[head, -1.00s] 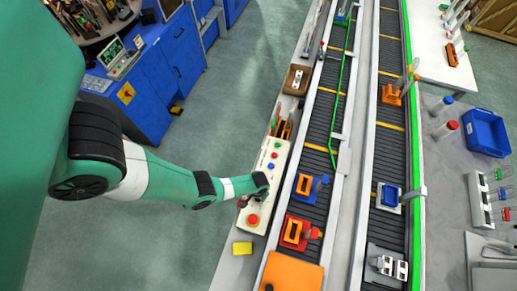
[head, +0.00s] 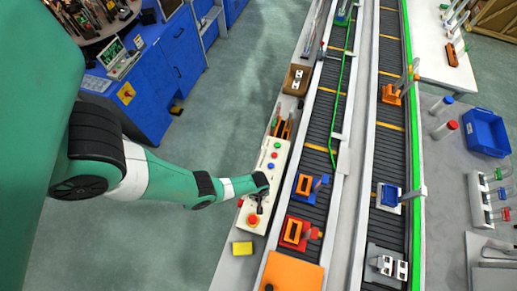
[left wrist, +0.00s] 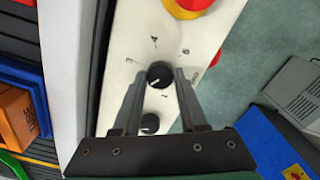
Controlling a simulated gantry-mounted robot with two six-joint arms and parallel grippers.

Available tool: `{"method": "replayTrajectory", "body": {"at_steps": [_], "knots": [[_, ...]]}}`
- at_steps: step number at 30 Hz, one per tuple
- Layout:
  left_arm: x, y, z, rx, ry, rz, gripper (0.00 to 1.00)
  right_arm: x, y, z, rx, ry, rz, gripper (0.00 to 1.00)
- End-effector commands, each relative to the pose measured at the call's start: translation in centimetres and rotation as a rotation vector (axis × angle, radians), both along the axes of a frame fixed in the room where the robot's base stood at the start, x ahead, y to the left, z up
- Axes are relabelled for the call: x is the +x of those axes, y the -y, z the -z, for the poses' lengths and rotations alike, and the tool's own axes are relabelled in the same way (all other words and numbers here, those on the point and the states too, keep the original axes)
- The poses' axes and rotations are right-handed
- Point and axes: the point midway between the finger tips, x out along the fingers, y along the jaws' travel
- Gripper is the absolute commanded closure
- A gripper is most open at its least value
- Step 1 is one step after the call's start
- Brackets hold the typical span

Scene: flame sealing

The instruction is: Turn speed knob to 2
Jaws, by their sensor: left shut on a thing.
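The white control panel (head: 250,231) lies beside the conveyor in the head view. My left gripper (head: 258,206) reaches down onto it, just above the red emergency button. In the left wrist view a round black knob (left wrist: 159,75) with a white pointer mark sits between the fingertips of my left gripper (left wrist: 160,78). The fingers are shut on the knob's sides. Small marks ring the knob, too blurred to read surely. A second black knob (left wrist: 150,123) sits between the fingers, nearer the gripper's base. My right gripper is not in view.
The red emergency button (head: 253,220) on yellow is close to my gripper. Green, red and blue buttons (head: 271,166) stand further up the panel. A yellow block (head: 242,248) lies below it. The conveyor (head: 314,150) with coloured fixtures runs along the right side.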

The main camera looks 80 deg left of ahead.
Motion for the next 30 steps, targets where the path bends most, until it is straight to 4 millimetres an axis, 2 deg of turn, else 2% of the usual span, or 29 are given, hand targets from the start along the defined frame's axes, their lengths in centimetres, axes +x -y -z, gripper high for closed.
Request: {"method": "replayTrajectory", "body": {"at_steps": [7,20,21,25,30], "knots": [[-0.02,-0.01,0.04,0.000,0.000,-0.059,1.00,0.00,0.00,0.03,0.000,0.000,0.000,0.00],[-0.02,-0.01,0.04,0.000,0.000,-0.067,1.00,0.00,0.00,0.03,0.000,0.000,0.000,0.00],[-0.02,-0.01,0.04,0.000,0.000,-0.067,0.51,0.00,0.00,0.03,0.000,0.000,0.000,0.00],[-0.02,0.00,0.03,0.000,0.000,-0.066,0.28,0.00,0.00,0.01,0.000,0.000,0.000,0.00],[-0.02,0.00,0.02,0.000,0.000,-0.066,0.28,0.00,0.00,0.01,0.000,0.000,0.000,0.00]]}}
